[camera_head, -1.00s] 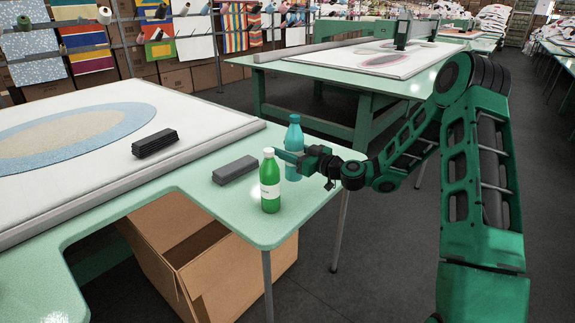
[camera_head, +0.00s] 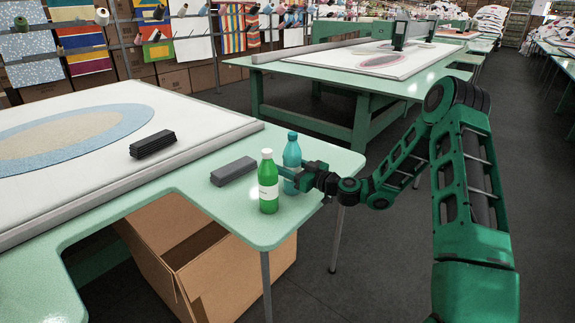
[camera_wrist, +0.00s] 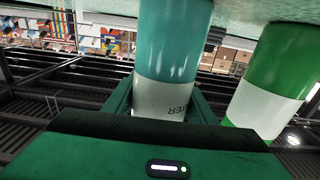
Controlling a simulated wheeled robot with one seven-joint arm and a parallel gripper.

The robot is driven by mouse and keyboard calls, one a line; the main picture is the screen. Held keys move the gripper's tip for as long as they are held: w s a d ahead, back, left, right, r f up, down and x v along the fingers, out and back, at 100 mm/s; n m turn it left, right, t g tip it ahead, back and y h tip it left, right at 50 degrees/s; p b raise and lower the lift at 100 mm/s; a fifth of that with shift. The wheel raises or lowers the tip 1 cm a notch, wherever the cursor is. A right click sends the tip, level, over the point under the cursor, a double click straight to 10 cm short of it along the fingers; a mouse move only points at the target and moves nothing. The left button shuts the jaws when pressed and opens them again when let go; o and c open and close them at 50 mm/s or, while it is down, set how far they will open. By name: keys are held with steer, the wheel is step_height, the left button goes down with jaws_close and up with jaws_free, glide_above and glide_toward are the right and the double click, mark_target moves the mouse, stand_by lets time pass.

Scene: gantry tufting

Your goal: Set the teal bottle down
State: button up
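The teal bottle (camera_head: 292,153) is upright at the right end of the near green table, just behind and right of the green bottle (camera_head: 268,185). My gripper (camera_head: 290,175) comes in from the right and is shut around the lower part of the teal bottle. In the wrist view the teal bottle (camera_wrist: 174,40) stands between my fingers, its white label low in the picture. The green bottle (camera_wrist: 285,65) is beside it at the right.
A grey block (camera_head: 233,170) lies left of the bottles. A dark ribbed stack (camera_head: 153,144) lies on the white tufting frame (camera_head: 190,150). The table's rounded edge (camera_head: 262,246) is close in front. An open cardboard box (camera_head: 215,265) stands below. Bare table shows behind the teal bottle.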

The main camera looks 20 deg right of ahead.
steer(key=shift+o, duration=1.1)
steer(key=shift+r, duration=0.1)
